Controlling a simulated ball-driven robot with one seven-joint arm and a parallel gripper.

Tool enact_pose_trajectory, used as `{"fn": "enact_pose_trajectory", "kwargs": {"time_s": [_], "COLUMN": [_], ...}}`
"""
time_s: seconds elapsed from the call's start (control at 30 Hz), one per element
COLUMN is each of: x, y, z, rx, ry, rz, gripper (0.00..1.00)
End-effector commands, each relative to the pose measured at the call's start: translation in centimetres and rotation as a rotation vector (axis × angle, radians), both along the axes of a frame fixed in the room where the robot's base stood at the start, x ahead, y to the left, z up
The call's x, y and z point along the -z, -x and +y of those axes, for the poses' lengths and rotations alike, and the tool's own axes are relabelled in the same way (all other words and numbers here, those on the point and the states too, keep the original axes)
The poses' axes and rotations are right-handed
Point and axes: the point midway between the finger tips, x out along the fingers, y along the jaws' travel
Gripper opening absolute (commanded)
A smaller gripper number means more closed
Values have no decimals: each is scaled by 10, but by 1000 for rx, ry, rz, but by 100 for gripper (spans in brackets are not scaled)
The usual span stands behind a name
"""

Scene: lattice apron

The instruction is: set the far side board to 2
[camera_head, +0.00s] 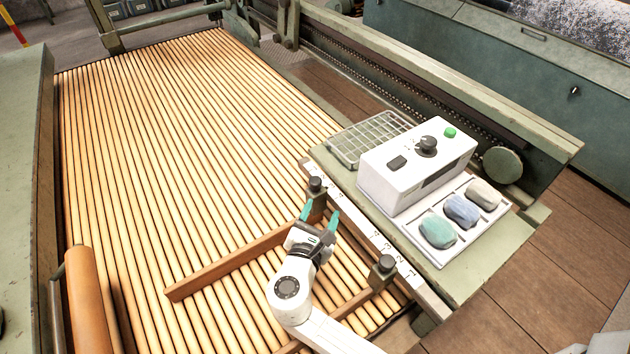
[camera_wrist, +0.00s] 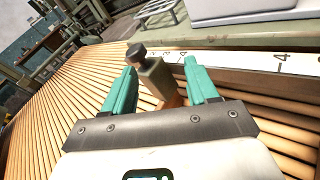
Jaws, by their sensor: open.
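The far side board (camera_head: 225,264) is a brown wooden bar lying across the rollers. Its end at the ruler carries a block with a dark knob (camera_head: 316,185), which also shows in the wrist view (camera_wrist: 136,51). The ruler (camera_head: 352,213) is a white strip with numbers along the rail; in the wrist view a 4 is legible on it (camera_wrist: 262,61). My gripper (camera_head: 320,213) is open at this block. In the wrist view the block (camera_wrist: 156,77) stands between the teal fingers, with gaps visible; contact cannot be told.
A nearer side board (camera_head: 345,306) with its own dark knob (camera_head: 383,267) sits lower on the ruler. A white control box (camera_head: 400,175), a tray of coloured fibre (camera_head: 408,232) and a wire rack (camera_head: 362,140) stand beside the ruler. Slatted rollers fill the left.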

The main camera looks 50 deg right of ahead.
Motion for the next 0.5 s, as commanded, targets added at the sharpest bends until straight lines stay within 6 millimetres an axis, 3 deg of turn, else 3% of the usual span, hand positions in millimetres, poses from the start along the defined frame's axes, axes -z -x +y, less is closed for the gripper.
{"fn": "enact_pose_trajectory", "kwargs": {"time_s": [0.1,0.27,0.5], "x": [-1,-1,-1], "y": [-14,-23,-36], "z": [14,21,-3], "rx": [-73,-110,-109], "ry": [164,257,261], "rz": [131,202,204], "gripper": [58,58,58]}}
